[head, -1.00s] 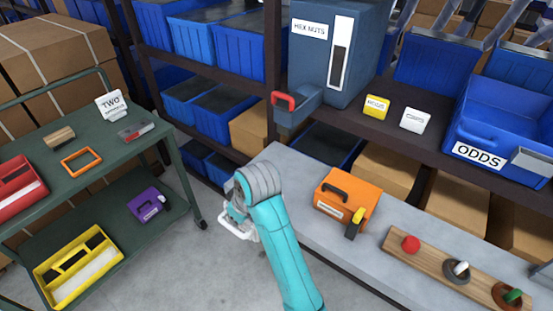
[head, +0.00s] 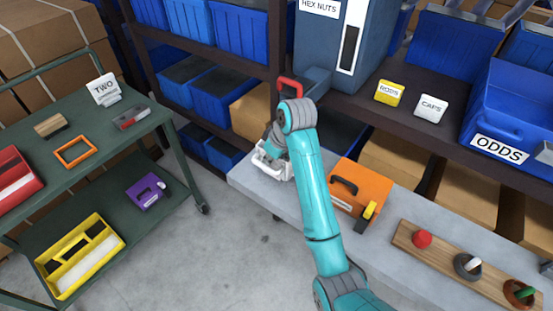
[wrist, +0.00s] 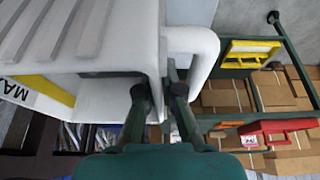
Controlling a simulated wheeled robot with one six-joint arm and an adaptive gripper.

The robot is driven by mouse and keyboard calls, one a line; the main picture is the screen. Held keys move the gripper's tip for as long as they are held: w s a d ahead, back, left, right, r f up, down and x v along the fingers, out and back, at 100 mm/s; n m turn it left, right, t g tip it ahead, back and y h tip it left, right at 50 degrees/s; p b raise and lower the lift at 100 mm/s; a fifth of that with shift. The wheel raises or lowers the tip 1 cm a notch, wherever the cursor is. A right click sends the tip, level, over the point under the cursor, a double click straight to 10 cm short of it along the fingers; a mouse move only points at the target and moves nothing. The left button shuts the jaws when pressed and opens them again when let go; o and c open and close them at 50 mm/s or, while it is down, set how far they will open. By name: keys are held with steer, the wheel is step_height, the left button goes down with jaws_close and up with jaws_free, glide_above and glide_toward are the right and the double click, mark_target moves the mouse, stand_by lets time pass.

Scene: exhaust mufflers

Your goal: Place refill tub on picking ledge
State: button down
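A white tub (wrist: 110,40) with a ridged side, a yellow strip and a label reading "MA", partly cut off, fills the upper left of the wrist view. My gripper (wrist: 160,95) has its dark fingers close together at the tub's white loop handle (wrist: 198,45) and looks shut on it. In the head view my gripper (head: 279,145) and the small visible white part of the tub (head: 270,164) are over the left end of the grey ledge (head: 252,186). I cannot tell whether the tub touches the ledge. My arm hides part of it.
An orange box (head: 352,192) and a wooden board with knobs (head: 440,255) occupy the ledge to the right. A blue hex-nut dispenser with a red handle (head: 290,84) overhangs behind my gripper. A green cart (head: 100,130) stands left, with clear floor between.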

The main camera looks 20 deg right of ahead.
steer(key=w+d, duration=0.2)
steer(key=d, duration=0.1)
steer(key=shift+w+f, duration=0.1)
steer(key=shift+f, duration=1.65)
steer(key=shift+f, duration=0.15)
steer(key=c, duration=1.3)
jaws_free()
